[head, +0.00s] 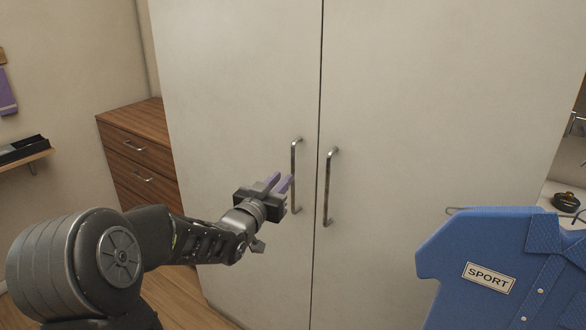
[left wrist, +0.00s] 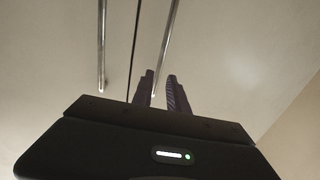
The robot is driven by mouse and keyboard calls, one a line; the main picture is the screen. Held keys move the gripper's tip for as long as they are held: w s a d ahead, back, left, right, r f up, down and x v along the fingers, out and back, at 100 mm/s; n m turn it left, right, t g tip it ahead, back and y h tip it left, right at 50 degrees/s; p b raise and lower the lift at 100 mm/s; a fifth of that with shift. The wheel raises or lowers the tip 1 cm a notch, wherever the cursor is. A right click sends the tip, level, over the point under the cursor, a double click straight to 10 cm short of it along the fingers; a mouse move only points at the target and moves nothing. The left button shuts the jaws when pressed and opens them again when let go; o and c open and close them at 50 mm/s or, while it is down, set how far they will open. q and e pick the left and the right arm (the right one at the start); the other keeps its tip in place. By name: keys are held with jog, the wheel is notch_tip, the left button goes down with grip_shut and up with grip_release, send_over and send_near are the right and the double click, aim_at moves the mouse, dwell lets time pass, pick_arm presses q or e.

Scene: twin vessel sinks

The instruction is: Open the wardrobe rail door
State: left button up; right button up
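The wardrobe has a pale left door (head: 235,80) and a pale right door (head: 440,100), both shut with a thin dark gap between them. The left door has a vertical metal bar handle (head: 294,160); the right door has a similar one (head: 329,190). My right gripper is out of view.
A blue shirt (head: 470,250) with a SPORT label hangs in front of the right door at lower right. A brown drawer unit (head: 135,150) stands left of the wardrobe. A wall shelf (head: 25,158) is at far left, and a shelf with a dark object (head: 566,201) at right.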

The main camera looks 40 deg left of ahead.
aim_at(292, 168)
pick_arm(q)
jog(key=shift+w, duration=0.15)
jog(key=p+x, duration=0.2)
jog(key=x, duration=0.4)
jog(key=shift+w, duration=0.2)
jog(key=shift+w+a, duration=0.15)
jog(key=shift+w, duration=0.4)
grip_shut()
dwell(0.9)
